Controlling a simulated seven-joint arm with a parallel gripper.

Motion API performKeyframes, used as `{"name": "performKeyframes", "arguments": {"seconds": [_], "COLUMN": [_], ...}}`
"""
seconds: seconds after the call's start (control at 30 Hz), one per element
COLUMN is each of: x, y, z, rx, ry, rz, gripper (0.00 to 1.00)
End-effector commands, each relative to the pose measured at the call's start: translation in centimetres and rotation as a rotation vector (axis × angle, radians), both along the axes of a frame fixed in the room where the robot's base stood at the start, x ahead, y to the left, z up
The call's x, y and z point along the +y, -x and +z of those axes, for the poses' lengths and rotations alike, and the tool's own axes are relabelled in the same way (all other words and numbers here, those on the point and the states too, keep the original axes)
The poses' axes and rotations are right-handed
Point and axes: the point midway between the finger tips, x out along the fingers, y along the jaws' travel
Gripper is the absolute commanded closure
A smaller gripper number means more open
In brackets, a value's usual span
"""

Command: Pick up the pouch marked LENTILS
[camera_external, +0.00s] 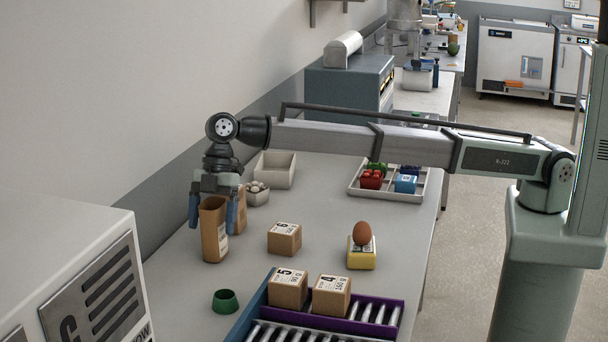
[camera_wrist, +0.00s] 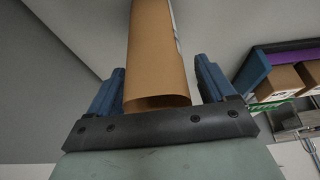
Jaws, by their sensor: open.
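Two brown kraft pouches stand upright at the left side of the bench in the external view. The nearer pouch (camera_external: 213,238) has a white label on its right side, too small to read. The other pouch (camera_external: 240,212) stands just behind it, partly hidden, its marking not visible. My gripper (camera_external: 213,211) points down over the nearer pouch, open, with one blue finger on either side of its upper part. I cannot tell which pouch is LENTILS.
Kraft boxes (camera_external: 285,239) and a yellow block with an egg (camera_external: 362,234) stand to the right. A roller rack (camera_external: 384,310) with two boxes and a green ring (camera_external: 225,301) are in front.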

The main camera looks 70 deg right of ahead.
Motion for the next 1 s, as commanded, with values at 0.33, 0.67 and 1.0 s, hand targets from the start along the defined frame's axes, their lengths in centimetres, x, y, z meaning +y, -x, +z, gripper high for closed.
{"name": "performKeyframes", "arguments": {"seconds": [0.33,0.67,1.0], "x": [-0.04,-0.05,-0.03], "y": [-0.02,-0.02,-0.02], "z": [0.06,0.07,0.08], "rx": [0.000,0.000,0.000], "ry": [0.000,0.000,0.000], "rz": [0.000,0.000,0.000], "gripper": [0.40,0.72,0.88]}}
